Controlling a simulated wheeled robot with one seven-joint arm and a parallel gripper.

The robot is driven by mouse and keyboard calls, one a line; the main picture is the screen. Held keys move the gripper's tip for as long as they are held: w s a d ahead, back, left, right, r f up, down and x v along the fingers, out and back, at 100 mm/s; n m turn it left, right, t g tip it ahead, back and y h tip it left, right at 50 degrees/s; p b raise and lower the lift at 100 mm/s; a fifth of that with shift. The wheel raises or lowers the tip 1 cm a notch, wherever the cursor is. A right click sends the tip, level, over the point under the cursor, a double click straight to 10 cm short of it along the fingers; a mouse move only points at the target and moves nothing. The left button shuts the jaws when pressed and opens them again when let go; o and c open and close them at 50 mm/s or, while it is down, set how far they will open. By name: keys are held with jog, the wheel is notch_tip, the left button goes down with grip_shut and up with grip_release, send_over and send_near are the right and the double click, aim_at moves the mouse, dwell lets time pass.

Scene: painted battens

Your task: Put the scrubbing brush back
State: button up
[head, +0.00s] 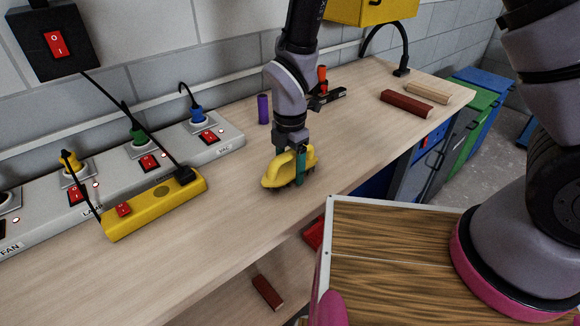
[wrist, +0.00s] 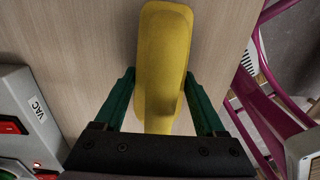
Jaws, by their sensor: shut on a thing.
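The scrubbing brush (head: 272,176) has a yellow body with dark bristles underneath. It is at the workbench top, right of the yellow power strip. My gripper (head: 301,168) reaches down from above, with its green fingers on either side of the brush body. In the wrist view the long yellow brush back (wrist: 165,55) lies between the two green fingers (wrist: 163,105). My gripper is shut on it. The bristles point down; whether they touch the bench top I cannot tell.
The yellow power strip (head: 152,205) and a grey socket panel (head: 225,144) line the wall side. A purple cylinder (head: 263,109) stands behind the brush. A dark red batten (head: 406,104) and a pale batten (head: 428,93) lie at the far end. The near bench top (head: 190,265) is clear.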

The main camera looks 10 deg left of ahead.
jog(key=shift+f, duration=0.15)
jog(key=o, duration=1.6)
jog(key=shift+c, duration=0.2)
notch_tip(320, 180, up, 12)
jog(key=shift+r, duration=0.2)
jog(key=w+d+r+m+t+y, duration=0.1)
jog(key=w+d+r+m, duration=0.3)
jog(key=d+r+m, duration=0.45)
jog(key=w+d+r+m+t+y, duration=0.1)
jog(key=w+d+r+m, duration=0.3)
jog(key=d+r+m, duration=0.4)
jog(key=s+d+r+m+t, duration=0.2)
jog(key=d+r+m, duration=0.3)
jog(key=d+m, duration=0.3)
jog(key=s+d+r+m+t, duration=0.3)
jog(key=s+d+r+m, duration=0.2)
jog(key=d+m, duration=0.2)
jog(key=shift+d+m, duration=0.35)
jog(key=shift+d, duration=0.8)
